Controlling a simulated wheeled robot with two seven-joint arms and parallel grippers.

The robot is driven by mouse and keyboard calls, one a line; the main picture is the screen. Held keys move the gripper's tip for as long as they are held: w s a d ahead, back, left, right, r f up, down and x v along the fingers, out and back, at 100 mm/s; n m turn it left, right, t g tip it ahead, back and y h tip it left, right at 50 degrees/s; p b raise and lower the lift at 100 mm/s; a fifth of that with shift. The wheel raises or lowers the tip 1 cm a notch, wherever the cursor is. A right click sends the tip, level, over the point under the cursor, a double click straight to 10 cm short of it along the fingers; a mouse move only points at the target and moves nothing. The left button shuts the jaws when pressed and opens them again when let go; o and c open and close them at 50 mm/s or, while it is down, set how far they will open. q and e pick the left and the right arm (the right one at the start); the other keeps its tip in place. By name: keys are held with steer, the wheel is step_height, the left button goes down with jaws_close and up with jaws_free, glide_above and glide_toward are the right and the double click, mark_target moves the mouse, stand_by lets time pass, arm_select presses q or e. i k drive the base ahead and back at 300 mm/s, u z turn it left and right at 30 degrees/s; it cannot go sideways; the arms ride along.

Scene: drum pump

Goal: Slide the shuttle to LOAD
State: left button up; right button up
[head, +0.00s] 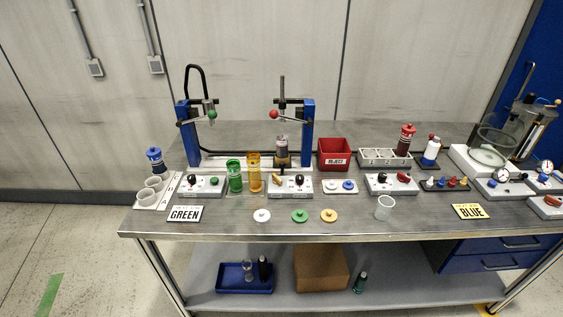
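A machine with two blue posts stands at the back left of the table. A white rail (235,162) runs along its base between the posts. A brown and grey cylindrical piece (282,152) stands at the right end of this rail, under the right post's head with a red ball (273,114). It seems to sit on the shuttle, but the shuttle itself is too small to tell apart. No LOAD marking is legible. Neither of my grippers is in view.
Control boxes (201,187) and (291,187), a green cup (235,176) and an amber cup (254,173) stand before the rail. A red bin (334,154) stands right of the machine. The table's front strip holds lids, a clear cup (384,207) and signs.

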mark_target(283, 164)
steer(key=u, duration=0.4)
steer(key=k, duration=0.55)
steer(key=u, duration=1.05)
steer(key=i, duration=1.05)
steer(key=z, duration=0.8)
